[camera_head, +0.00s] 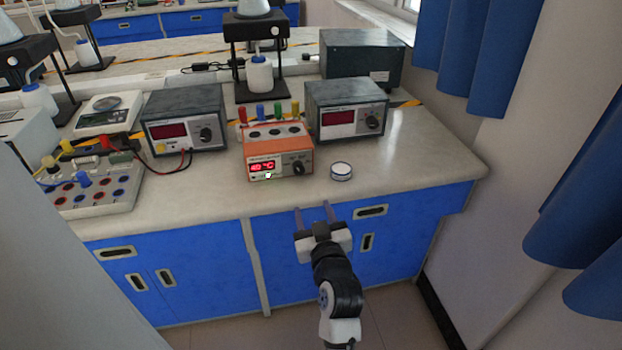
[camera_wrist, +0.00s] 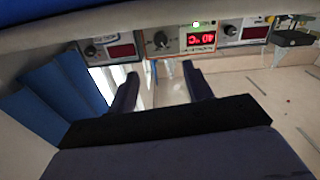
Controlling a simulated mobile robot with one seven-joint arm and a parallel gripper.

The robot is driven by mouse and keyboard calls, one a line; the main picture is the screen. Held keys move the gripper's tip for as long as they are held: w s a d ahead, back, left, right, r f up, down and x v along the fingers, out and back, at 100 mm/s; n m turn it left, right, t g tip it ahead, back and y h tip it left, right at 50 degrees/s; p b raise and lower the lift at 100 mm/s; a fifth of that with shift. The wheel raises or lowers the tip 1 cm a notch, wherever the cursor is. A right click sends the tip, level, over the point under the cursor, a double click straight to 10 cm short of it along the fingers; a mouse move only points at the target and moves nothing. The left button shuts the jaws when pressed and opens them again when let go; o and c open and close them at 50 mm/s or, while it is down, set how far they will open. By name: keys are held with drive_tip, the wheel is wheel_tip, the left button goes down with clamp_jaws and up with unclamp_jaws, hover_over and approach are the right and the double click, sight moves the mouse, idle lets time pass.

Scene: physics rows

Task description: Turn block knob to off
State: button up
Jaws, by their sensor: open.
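The orange block heater (camera_head: 279,150) stands on the bench, with a lit red display (camera_head: 263,167) that seems to read 40 °C. Its black knob (camera_head: 298,168) is on the front, right of the display; the pointer's setting is too small to tell. In the wrist view, which is upside down, the knob (camera_wrist: 161,40) and lit display (camera_wrist: 201,39) show beyond the fingers. My gripper (camera_head: 313,207) is open and empty, in front of the bench edge, apart from the knob. Both fingers also show in the wrist view (camera_wrist: 161,88).
A small round white container (camera_head: 341,171) stands right of the heater near the front edge. Grey instruments with knobs flank it, one left (camera_head: 185,120) and one right (camera_head: 346,110). Blue curtains (camera_head: 490,50) hang at the right.

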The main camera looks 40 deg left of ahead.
sight(300, 171)
drive_tip(key=p+x, duration=0.3)
drive_tip(key=x, duration=0.9)
drive_tip(key=shift+s+a+r, duration=0.1)
drive_tip(key=shift+a+r, duration=0.05)
drive_tip(key=shift+x, duration=0.75)
drive_tip(key=c, duration=1)
